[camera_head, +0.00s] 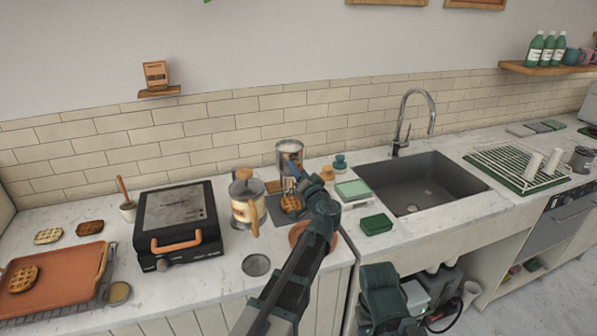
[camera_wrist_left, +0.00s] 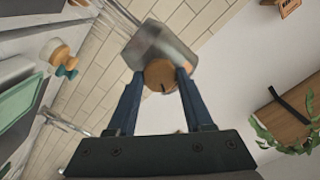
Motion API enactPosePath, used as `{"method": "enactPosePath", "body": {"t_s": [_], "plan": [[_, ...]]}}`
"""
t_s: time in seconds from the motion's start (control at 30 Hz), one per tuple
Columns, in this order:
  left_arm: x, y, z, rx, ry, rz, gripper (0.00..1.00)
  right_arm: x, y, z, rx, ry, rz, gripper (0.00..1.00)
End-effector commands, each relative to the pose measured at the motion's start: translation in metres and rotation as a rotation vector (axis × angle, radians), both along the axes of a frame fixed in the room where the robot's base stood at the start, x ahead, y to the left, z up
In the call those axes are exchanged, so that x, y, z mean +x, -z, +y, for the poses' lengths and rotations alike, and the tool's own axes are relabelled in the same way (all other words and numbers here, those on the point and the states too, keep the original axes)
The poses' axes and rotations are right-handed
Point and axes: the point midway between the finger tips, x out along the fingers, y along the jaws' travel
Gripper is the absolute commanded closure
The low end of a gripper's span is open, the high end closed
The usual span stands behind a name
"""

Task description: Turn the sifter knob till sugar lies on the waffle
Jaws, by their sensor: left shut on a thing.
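The metal sifter (camera_head: 289,147) is held up on a stand near the back wall, left of the sink. White stuff shows in its open top. My left gripper (camera_head: 293,165) reaches up to its front. In the left wrist view, the fingers of my left gripper (camera_wrist_left: 160,84) are shut on the round wooden knob (camera_wrist_left: 159,73), with the grey sifter body (camera_wrist_left: 168,44) behind it. A brown waffle (camera_head: 291,203) lies below the sifter, partly hidden by my arm. I see no clear white on it, but it is small. My right gripper is out of view.
A glass pot (camera_head: 245,203) with a wooden handle stands close left of my arm. The black waffle iron (camera_head: 178,220) is farther left, beside an orange tray (camera_head: 55,278).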

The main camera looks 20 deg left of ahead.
Motion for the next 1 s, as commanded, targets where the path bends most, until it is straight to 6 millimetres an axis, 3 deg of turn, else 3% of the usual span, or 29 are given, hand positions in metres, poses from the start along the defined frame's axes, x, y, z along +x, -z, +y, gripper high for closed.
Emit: {"method": "enactPosePath", "body": {"t_s": [1.0], "plan": [[-0.0001, 0.0013, -0.0011, 0.797, 0.002, 0.539, 1.00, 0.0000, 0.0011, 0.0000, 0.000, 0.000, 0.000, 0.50]]}}
